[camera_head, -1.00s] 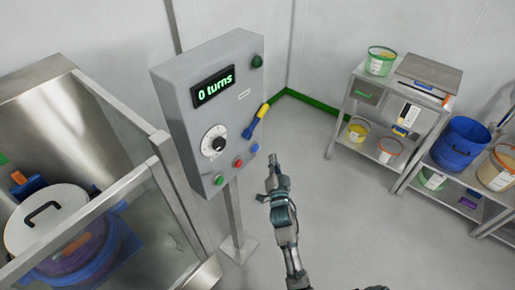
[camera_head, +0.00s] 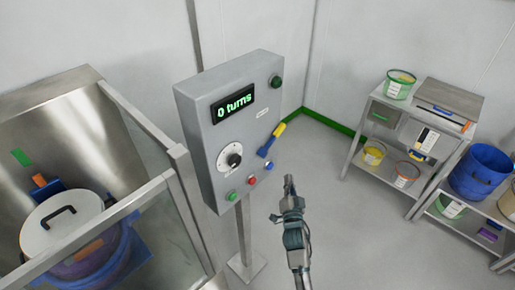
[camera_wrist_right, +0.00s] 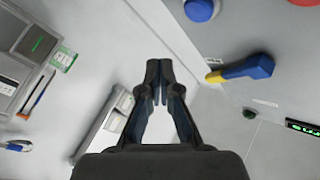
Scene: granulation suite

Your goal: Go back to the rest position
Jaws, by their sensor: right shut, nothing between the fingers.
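My right gripper (camera_head: 289,187) is raised in front of the lower right of the grey control box (camera_head: 210,140), apart from it and holding nothing. In the right wrist view its fingers (camera_wrist_right: 158,75) are shut together with nothing between them. The box shows a green "0 turns" display (camera_head: 232,103), a black and white dial (camera_head: 230,157), a row of buttons, and a blue and yellow handle (camera_head: 271,139). The handle also shows in the right wrist view (camera_wrist_right: 240,71), clear of the fingers. My left gripper is not in view.
A steel enclosure with a clear panel (camera_head: 135,225) stands at the left, around a blue drum with a white lid (camera_head: 75,221). A steel cart (camera_head: 365,157) with tubs and a blue bucket (camera_head: 481,172) stand at the right. The floor (camera_head: 350,235) between is clear.

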